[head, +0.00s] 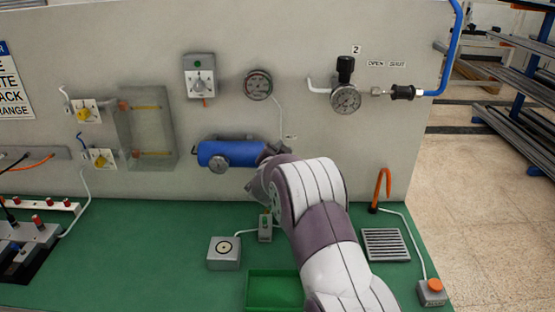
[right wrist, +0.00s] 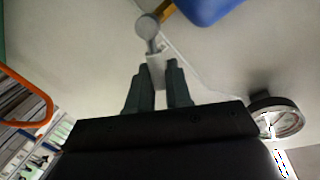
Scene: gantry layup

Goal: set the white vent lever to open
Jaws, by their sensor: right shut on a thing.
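The blue cylinder (head: 228,150) is mounted on the grey panel, with a small gauge (head: 219,164) at its front. In the right wrist view part of the blue cylinder (right wrist: 207,10) shows at the top, with a brass fitting (right wrist: 167,11) and a round grey hub (right wrist: 147,27) beside it. The pale vent lever (right wrist: 156,66) runs from this hub into my right gripper (right wrist: 155,82), whose two dark fingers are shut on its end. In the head view my right arm and wrist hide the lever and fingertips. My left gripper is not in view.
A round gauge (head: 258,85) is above the cylinder and shows in the right wrist view (right wrist: 278,118). On the green bench are a green tray (head: 274,291), a grey box (head: 224,253), an orange hook (head: 381,188) and a grille (head: 386,245). A valve gauge (head: 345,99) is at right.

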